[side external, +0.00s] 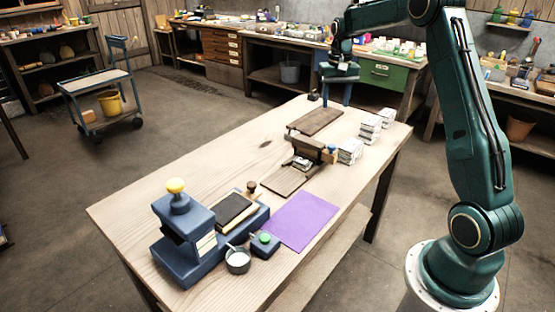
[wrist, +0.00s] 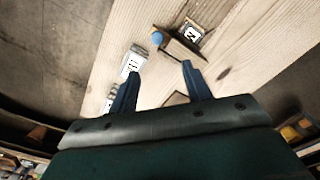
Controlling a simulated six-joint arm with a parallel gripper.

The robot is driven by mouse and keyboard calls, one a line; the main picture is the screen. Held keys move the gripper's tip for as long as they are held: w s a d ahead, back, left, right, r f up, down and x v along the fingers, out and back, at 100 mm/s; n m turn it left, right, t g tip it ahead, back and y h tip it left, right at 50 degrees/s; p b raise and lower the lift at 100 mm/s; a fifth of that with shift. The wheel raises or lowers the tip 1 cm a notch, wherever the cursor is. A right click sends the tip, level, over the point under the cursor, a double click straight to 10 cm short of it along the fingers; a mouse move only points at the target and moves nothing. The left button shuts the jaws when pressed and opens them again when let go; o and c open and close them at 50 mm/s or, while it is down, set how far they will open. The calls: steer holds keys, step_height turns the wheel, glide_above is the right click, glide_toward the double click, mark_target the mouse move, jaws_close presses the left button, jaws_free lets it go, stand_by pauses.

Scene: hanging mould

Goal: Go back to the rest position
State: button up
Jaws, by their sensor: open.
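My gripper (side external: 336,98) is above the far end of the wooden table (side external: 130,215), fingers pointing down. Its two blue fingers are apart with nothing between them, as the wrist view (wrist: 161,72) also shows. A dark wooden mould (side external: 313,148) with a raised part and a blue knob (side external: 332,148) stands mid-table, nearer the camera than my gripper. A pale block with a dark mark (side external: 301,163) sits at it; this block also shows in the wrist view (wrist: 193,33). The gripper touches none of these.
Stacks of white blocks (side external: 350,151) line the table's right side. A brown board (side external: 315,120) lies near the far end. A purple sheet (side external: 302,220), a blue press with a yellow knob (side external: 177,187), a cup (side external: 238,262) and a green-button box (side external: 265,243) occupy the near end.

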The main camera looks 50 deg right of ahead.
steer(key=s+a+r+n+t, duration=0.1)
steer(key=s+a+r, duration=0.25)
steer(key=a, duration=0.25)
steer(key=s+a+r+n+t, duration=0.1)
steer(key=s+a+r+n, duration=0.1)
steer(key=a+r, duration=0.3)
steer(key=s+a+r+n, duration=0.1)
steer(key=s+a+r, duration=0.2)
steer(key=a, duration=0.3)
steer(key=s+a+f+n+t, duration=0.1)
steer(key=s+a+n, duration=0.1)
steer(key=s+a, duration=0.4)
steer(key=s+a+f+n+t, duration=0.1)
steer(key=s+a+n+t, duration=0.1)
steer(key=s+a, duration=0.4)
steer(key=shift+s+a+f+n+t, duration=0.2)
steer(key=shift+s+f+n+t, duration=0.25)
steer(key=shift+s, duration=2.4)
steer(key=shift+r, duration=0.1)
